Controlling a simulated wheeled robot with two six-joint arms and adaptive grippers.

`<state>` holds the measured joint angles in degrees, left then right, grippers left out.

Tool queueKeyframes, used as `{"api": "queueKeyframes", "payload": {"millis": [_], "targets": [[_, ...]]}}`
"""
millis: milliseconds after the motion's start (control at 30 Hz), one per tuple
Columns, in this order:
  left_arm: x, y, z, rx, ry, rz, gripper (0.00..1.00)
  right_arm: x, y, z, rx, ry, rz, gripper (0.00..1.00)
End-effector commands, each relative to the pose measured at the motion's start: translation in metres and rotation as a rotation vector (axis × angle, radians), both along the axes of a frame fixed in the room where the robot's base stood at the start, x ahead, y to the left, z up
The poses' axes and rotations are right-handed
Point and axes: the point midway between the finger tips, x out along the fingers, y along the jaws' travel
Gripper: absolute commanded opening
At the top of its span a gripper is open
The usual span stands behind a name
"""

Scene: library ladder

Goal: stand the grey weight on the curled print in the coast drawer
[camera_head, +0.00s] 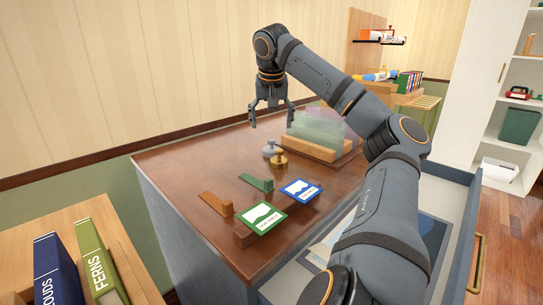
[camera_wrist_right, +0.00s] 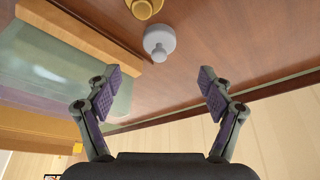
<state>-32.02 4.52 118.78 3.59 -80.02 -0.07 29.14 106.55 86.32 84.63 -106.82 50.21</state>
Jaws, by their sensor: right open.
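The grey weight (camera_head: 270,147) stands upright on the brown cabinet top, beside a brass weight (camera_head: 279,160). In the right wrist view the grey weight (camera_wrist_right: 159,42) lies ahead of and between the open fingers, with the brass weight (camera_wrist_right: 146,8) just beyond it. My right gripper (camera_head: 271,119) is open and empty, above the cabinet top behind the grey weight. It also shows in the right wrist view (camera_wrist_right: 158,92). An open drawer (camera_head: 456,235) at the cabinet's front holds a print (camera_head: 433,230), mostly hidden by my right arm. I cannot tell its curl. My left gripper is not seen.
A translucent green divider (camera_head: 318,134) in a wooden base stands right of the weights. Books (camera_head: 101,262) stand at lower left. White shelves (camera_head: 507,110) are at right.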

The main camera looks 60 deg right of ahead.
Motion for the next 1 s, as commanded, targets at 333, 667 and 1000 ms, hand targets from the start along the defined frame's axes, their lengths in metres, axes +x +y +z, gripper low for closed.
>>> {"api": "queueKeyframes", "payload": {"millis": [333,667,1000], "targets": [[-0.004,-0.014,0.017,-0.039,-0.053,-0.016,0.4,0.008,-0.014,-0.045,0.002,0.0,-0.002,0.81],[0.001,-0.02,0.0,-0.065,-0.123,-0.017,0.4,0.011,-0.023,-0.066,0.001,0.002,-0.004,0.81],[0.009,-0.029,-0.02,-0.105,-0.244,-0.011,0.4,0.019,-0.037,-0.097,0.0,0.0,-0.002,0.81]]}}
